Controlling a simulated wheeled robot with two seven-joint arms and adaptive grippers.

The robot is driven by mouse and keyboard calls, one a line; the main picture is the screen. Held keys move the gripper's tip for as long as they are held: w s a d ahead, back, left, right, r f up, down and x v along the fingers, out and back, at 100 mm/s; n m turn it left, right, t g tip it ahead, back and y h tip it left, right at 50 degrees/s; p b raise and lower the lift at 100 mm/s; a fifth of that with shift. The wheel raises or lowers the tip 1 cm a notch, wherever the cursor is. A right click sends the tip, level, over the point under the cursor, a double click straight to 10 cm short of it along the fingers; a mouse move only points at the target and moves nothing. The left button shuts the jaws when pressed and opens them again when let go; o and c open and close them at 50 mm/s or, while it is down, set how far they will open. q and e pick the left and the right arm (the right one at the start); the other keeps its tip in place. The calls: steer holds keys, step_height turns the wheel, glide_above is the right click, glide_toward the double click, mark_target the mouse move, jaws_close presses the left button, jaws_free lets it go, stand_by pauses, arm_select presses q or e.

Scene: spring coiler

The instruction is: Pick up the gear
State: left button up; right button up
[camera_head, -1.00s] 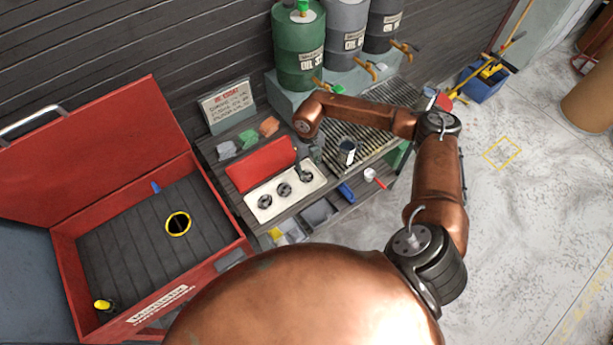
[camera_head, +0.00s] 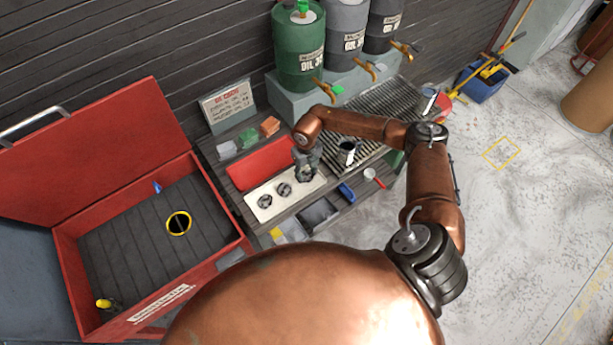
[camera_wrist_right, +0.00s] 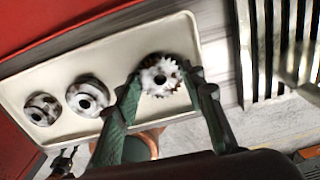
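A toothed gear (camera_wrist_right: 160,75) lies at the right end of a white tray (camera_wrist_right: 60,135). Two rounder metal parts (camera_wrist_right: 87,97) (camera_wrist_right: 42,109) lie in a row to its left. The tray also shows in the head view (camera_head: 262,212), with the two rounder parts on it. My right gripper (camera_head: 306,172) is over the tray's right end and hides most of the gear there. In the right wrist view the right gripper (camera_wrist_right: 168,84) has its fingers apart, one on each side of the gear's near edge. I cannot tell whether they touch it. My left gripper is not in view.
A metal cup (camera_head: 346,153) and a slatted grate (camera_head: 385,112) are to the right. Oil barrels (camera_head: 299,50) stand behind. An open red toolbox (camera_head: 65,255) is at the left.

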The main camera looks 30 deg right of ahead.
steer(key=c, duration=0.6)
steer(key=shift+r, duration=0.15)
